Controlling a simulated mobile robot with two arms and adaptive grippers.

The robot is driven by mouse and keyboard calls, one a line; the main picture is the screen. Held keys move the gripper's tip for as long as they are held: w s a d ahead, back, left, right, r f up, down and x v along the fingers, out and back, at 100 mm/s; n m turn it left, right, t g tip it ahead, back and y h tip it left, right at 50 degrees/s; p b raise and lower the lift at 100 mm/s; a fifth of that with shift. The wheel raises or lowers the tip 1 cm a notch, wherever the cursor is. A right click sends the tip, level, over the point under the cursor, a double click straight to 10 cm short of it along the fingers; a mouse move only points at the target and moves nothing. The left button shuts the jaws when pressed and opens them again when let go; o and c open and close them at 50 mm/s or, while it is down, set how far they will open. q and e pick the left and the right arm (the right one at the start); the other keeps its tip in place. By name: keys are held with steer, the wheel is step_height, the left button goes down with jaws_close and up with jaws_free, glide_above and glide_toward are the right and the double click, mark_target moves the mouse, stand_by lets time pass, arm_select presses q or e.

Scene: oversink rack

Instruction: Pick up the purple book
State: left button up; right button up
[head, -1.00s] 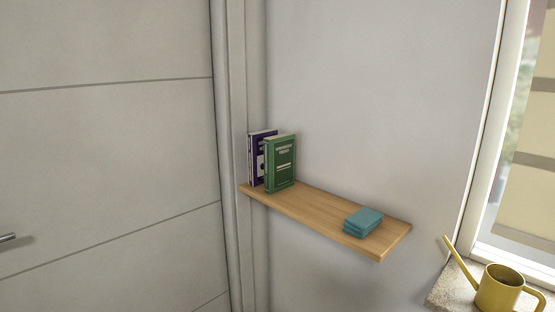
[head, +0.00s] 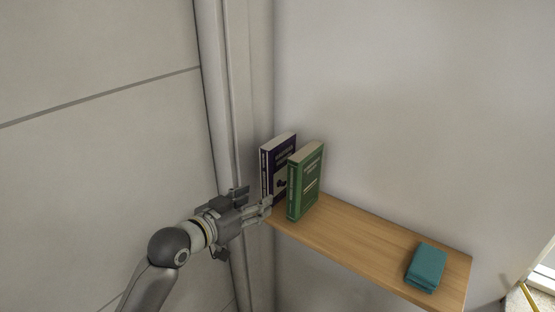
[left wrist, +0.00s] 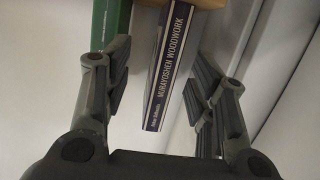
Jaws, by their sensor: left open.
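The purple book (head: 270,172) stands upright at the left end of the wooden shelf (head: 345,236), next to a green book (head: 305,182). In the left wrist view the purple book (left wrist: 169,68) shows its spine with the words "Murayoshen Woodwork". My left gripper (head: 263,211) is at the shelf's left end, close to the purple book's lower part. In the left wrist view the open fingers (left wrist: 163,88) stand on either side of the spine, with gaps visible at both sides. The green book (left wrist: 108,22) is beside the left finger there. My right gripper is not in view.
A teal stack (head: 427,266) lies at the shelf's right end, with bare shelf between it and the books. A wall rises behind the shelf, and a pale upright post (head: 226,100) stands close left of the books. A yellow object shows at the lower right edge.

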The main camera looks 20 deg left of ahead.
mark_target(276, 141)
arm_select(q)
steer(key=r, duration=0.3)
steer(key=w+r+t+h, duration=0.1)
steer(key=r, duration=0.2)
steer(key=w+r+t, duration=0.1)
steer(key=r, duration=0.3)
steer(key=shift+a+m, duration=0.2)
steer(key=shift+m, duration=0.1)
steer(key=p+x, duration=0.1)
steer(key=x, duration=0.3)
steer(key=shift+w+r+p, duration=0.1)
steer(key=shift+w+p, duration=0.25)
steer(key=shift+p, duration=0.05)
steer(key=shift+w+d, duration=0.2)
steer(key=shift+w+d+p, duration=0.1)
steer(key=shift+w+p, duration=0.45)
steer(key=shift+w, duration=0.05)
steer(key=p+x, duration=0.1)
steer(key=x, duration=0.2)
steer(key=shift+w, duration=0.15)
steer(key=shift+w+d+f+p, duration=0.2)
steer(key=shift+w+p, duration=0.1)
steer(key=shift+w, duration=0.1)
steer(key=shift+a, duration=0.1)
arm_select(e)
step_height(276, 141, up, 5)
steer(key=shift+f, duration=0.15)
